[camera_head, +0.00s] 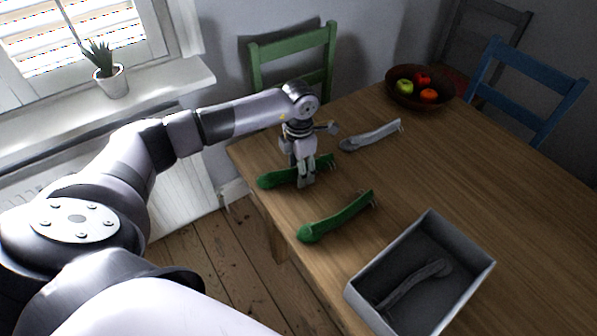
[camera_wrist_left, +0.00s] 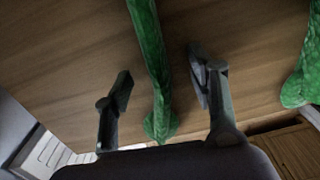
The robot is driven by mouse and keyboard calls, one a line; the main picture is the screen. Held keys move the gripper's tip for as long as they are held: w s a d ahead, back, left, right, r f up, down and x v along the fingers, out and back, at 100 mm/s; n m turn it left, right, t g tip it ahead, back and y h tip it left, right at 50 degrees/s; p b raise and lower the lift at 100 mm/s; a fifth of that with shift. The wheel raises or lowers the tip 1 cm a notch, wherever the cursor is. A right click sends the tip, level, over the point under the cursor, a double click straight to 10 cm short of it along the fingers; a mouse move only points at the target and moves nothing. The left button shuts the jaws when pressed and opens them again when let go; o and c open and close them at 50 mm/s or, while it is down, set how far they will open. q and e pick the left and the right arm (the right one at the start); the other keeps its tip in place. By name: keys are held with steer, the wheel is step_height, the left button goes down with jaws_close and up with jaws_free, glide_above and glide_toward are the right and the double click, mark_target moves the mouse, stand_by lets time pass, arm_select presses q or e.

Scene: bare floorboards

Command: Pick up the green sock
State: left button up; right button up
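Two green socks lie on the wooden table in the head view. One green sock (camera_head: 275,180) lies near the table's left edge, under my left gripper (camera_head: 303,182). The other green sock (camera_head: 338,219) lies nearer, to the right of it. In the left wrist view, the first sock (camera_wrist_left: 152,62) runs lengthwise between the two fingers of my left gripper (camera_wrist_left: 163,92), with a gap on both sides. The gripper is open and points down at the table. Part of the second sock (camera_wrist_left: 304,75) shows at the right edge. My right gripper is not in view.
A grey sock (camera_head: 372,135) lies farther back on the table (camera_head: 480,190). A grey box (camera_head: 362,303) at the front right holds another grey sock (camera_head: 413,283). A bowl (camera_head: 420,97) of fruit stands at the back. A green chair (camera_head: 293,57) and a blue chair (camera_head: 530,88) stand around the table.

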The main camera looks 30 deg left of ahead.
arm_select(q)
steer(key=c, duration=0.4)
